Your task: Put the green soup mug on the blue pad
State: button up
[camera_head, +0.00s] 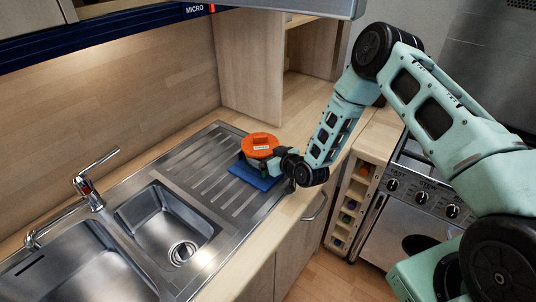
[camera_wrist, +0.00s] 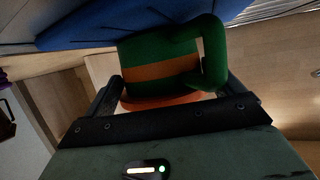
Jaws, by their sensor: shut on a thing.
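The green soup mug (camera_wrist: 150,52) has an orange band and a handle, and an orange lid (camera_head: 260,145) tops it. In the head view the mug is over the blue pad (camera_head: 257,178) on the ridged drainboard, mostly hidden behind its lid and my gripper (camera_head: 279,160). My gripper comes from the right and is shut on the mug; the wrist view shows a finger on each side of it. The blue pad (camera_wrist: 130,22) also shows there, at the mug's base. I cannot tell whether the base touches the pad.
The steel sink (camera_head: 165,225) and tap (camera_head: 88,190) are to the left. A wooden cabinet (camera_head: 262,65) stands behind the drainboard. The cooker (camera_head: 425,205) and a spice rack (camera_head: 350,205) are to the right. Ridged drainboard beyond the pad is clear.

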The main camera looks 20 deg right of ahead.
jog(key=shift+f, duration=0.1)
jog(key=o, duration=0.9)
jog(key=shift+o, duration=0.2)
